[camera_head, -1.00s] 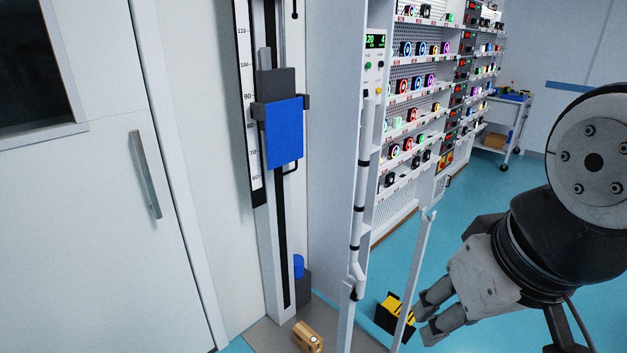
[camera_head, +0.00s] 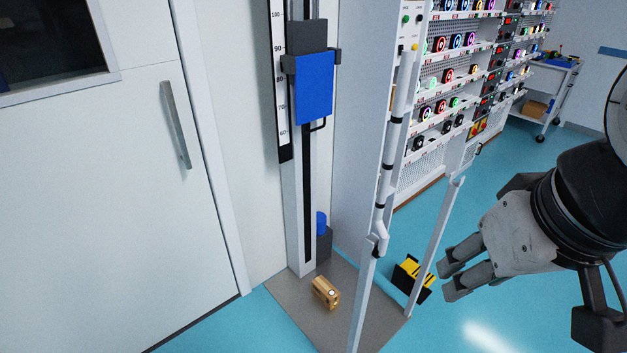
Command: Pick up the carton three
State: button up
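A small brown carton (camera_head: 326,293) with a round pale mark on one face sits on the grey base plate (camera_head: 290,301) of the tester. Whether this is carton three cannot be read. My gripper (camera_head: 450,279) is at the right, pointing left, with its two fingers apart and nothing seen between them. It is well to the right of the carton, beyond the white front posts in the picture.
White posts (camera_head: 437,235) stand between the carton and my gripper. A black and yellow item (camera_head: 412,279) lies near the fingertips. A tall column with a blue pad (camera_head: 314,88) rises behind the carton. A white door (camera_head: 130,220) is at left. Blue floor is clear at front right.

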aim_at(327, 294)
jog(key=i+j+z, duration=0.1)
jog(key=j, duration=0.25)
jog(key=i+j+z, duration=0.1)
jog(key=i+j, duration=0.2)
jog(key=i+j+z, duration=0.15)
jog(key=j, duration=0.3)
jog(key=i+j+z, duration=0.1)
jog(key=j, duration=0.3)
jog(key=i+j+z, duration=0.1)
jog(key=j, duration=0.3)
jog(key=i, duration=0.1)
